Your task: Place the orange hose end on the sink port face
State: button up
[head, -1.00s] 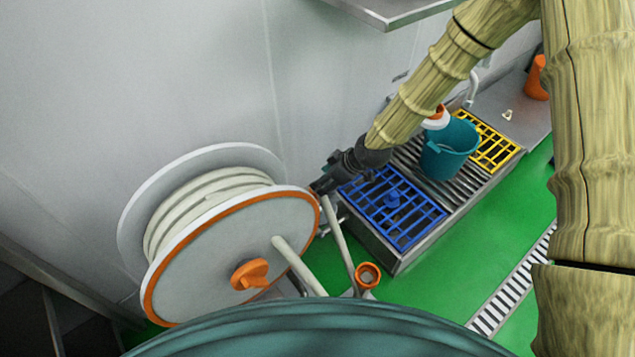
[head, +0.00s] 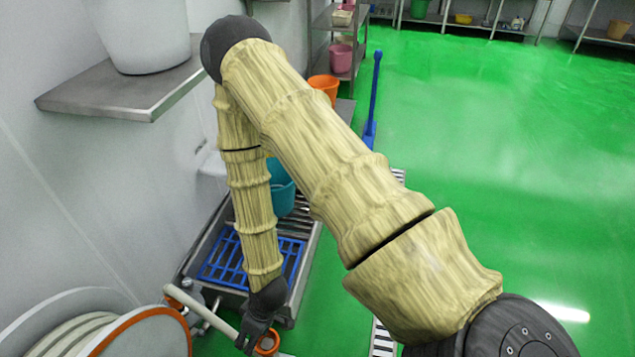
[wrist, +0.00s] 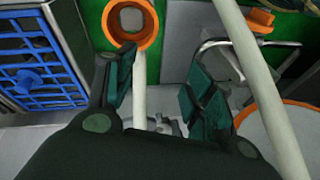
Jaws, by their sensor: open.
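The orange hose end (head: 267,343) is a ring low in the head view, just beside my gripper (head: 250,336). An orange ring also shows at the top of the wrist view (wrist: 130,20), with a white tube (wrist: 140,95) running from it between my fingers. My gripper (wrist: 162,88) is open around that tube; I see no firm contact. The steel sink (head: 303,275) with a blue grate (head: 222,262) stands beyond my gripper in the head view. I cannot pick out the sink's port face; my arm hides part of the sink.
The hose reel (head: 145,335) stands at the lower left. A second pale tube (wrist: 262,90) crosses the right of the wrist view. A teal bucket (head: 281,190) is partly behind my arm. A steel shelf (head: 95,92) juts from the left wall. Green floor (head: 480,170) is clear at right.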

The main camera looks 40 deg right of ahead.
jog(key=s+d+f+m+h, duration=0.1)
jog(key=s+d, duration=0.3)
jog(key=s, duration=0.4)
jog(key=s+d+f+m+g+h, duration=0.1)
jog(key=s+d+m+h, duration=0.1)
jog(key=s+d, duration=0.3)
jog(key=s+m, duration=0.1)
jog(key=s, duration=0.2)
jog(key=shift+f+m+g, duration=0.3)
jog(key=shift+m, duration=0.1)
